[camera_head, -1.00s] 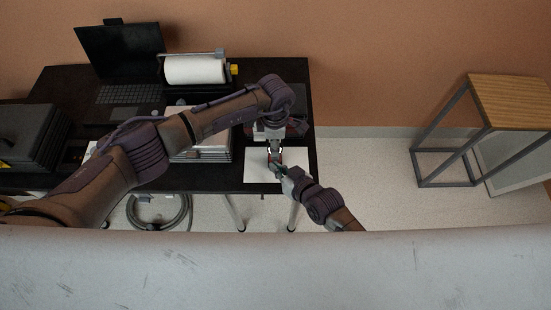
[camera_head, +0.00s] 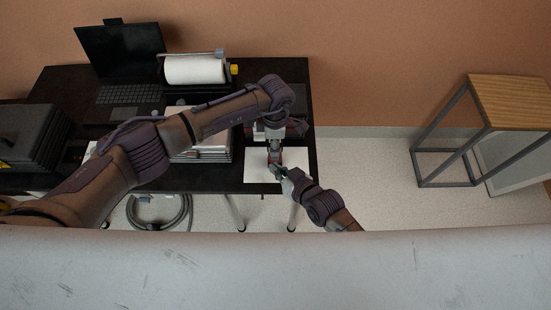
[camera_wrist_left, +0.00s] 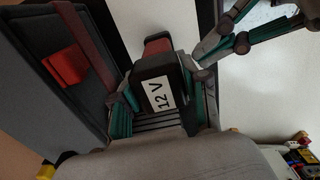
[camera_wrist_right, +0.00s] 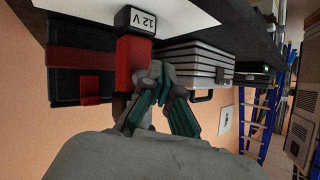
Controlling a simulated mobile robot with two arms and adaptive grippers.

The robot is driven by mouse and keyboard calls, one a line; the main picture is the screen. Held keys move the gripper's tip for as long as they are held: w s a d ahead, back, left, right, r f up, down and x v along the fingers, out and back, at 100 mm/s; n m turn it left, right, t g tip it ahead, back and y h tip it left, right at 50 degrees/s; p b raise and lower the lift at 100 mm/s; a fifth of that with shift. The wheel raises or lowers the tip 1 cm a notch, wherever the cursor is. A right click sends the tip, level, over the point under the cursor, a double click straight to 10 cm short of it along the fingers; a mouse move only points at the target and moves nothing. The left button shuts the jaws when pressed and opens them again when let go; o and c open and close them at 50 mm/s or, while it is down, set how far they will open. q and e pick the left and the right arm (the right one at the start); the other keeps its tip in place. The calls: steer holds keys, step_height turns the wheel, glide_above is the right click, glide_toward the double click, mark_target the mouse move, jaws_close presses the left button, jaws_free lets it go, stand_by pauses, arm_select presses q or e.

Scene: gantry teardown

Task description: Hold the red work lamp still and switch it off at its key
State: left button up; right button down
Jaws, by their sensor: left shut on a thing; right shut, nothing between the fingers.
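The red work lamp has a black block marked 12 V (camera_wrist_left: 160,92) and a red part (camera_wrist_left: 157,46) in the left wrist view. My left gripper (camera_wrist_left: 165,108) is shut around the black block. In the right wrist view the lamp's red body (camera_wrist_right: 130,66) stands beside my right gripper (camera_wrist_right: 161,72), which is shut and empty. Its fingertips are close to the red body; I cannot tell whether they touch. In the head view my right gripper (camera_head: 279,170) is at the front of the table, just below my left gripper (camera_head: 274,138). The key cannot be made out.
The lamp is over a white sheet (camera_head: 256,172) on the black table (camera_head: 232,180). A laptop (camera_head: 122,55) and paper roll (camera_head: 194,69) are further back.

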steer(key=shift+s, duration=0.45)
steer(key=s, duration=0.6)
stand_by(0.4)
arm_select(q)
steer(key=o, duration=1.4)
steer(key=shift+r, duration=0.1)
